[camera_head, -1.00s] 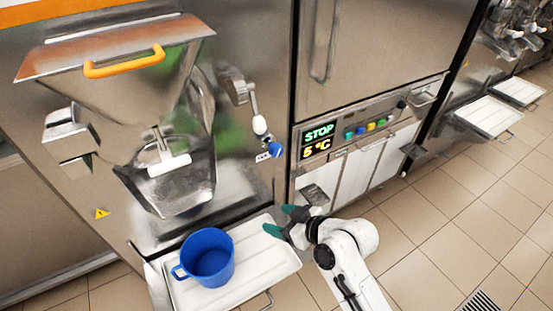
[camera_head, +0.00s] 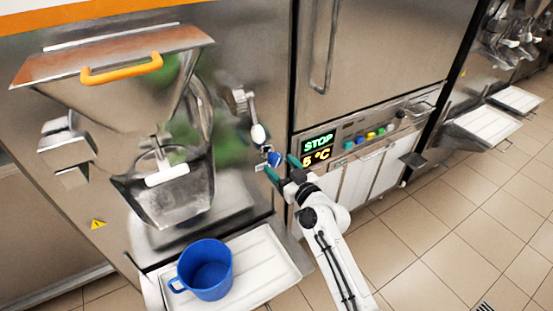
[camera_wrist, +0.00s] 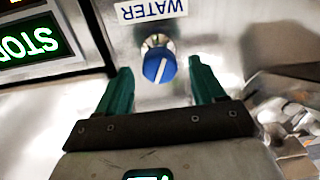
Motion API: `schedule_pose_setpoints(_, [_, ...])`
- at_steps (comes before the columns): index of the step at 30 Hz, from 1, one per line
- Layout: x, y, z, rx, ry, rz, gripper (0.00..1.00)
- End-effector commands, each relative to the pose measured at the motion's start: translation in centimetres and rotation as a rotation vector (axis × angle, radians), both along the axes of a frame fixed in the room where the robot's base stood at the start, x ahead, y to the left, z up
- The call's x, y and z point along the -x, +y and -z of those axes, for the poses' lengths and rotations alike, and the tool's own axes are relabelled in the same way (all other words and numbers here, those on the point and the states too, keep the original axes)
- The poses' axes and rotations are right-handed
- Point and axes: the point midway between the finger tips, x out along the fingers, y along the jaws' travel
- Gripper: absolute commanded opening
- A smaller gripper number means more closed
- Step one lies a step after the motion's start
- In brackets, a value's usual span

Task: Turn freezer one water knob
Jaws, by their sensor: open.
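The water knob is a round blue knob with a white line (camera_wrist: 159,65). In the wrist view it sits below a label reading WATER (camera_wrist: 151,10), which appears upside down. In the head view the blue knob (camera_head: 274,158) is on the freezer front, below a metal lever. My gripper (camera_head: 281,166) has green fingers and is right at the knob. In the wrist view my gripper (camera_wrist: 160,82) is open, with one finger on each side of the knob and the knob just beyond and between the tips. I see no clear contact.
A blue mug (camera_head: 206,270) stands on a white tray (camera_head: 256,263) below the dispenser chute (camera_head: 165,185). A display reading STOP and 5 °C (camera_head: 317,149) is just right of my gripper. Coloured buttons (camera_head: 370,136) line the panel beyond it. Floor is free at right.

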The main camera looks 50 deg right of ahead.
Motion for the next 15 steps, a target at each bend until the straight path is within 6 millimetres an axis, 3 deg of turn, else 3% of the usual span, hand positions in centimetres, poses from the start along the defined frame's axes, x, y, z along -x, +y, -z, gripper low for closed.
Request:
schedule_pose_setpoints(6, [-2.2,-0.5,-0.1,0.000,0.000,0.000,0.69])
schedule_pose_setpoints(15, [-2.7,-0.6,0.1,0.000,0.001,0.000,0.69])
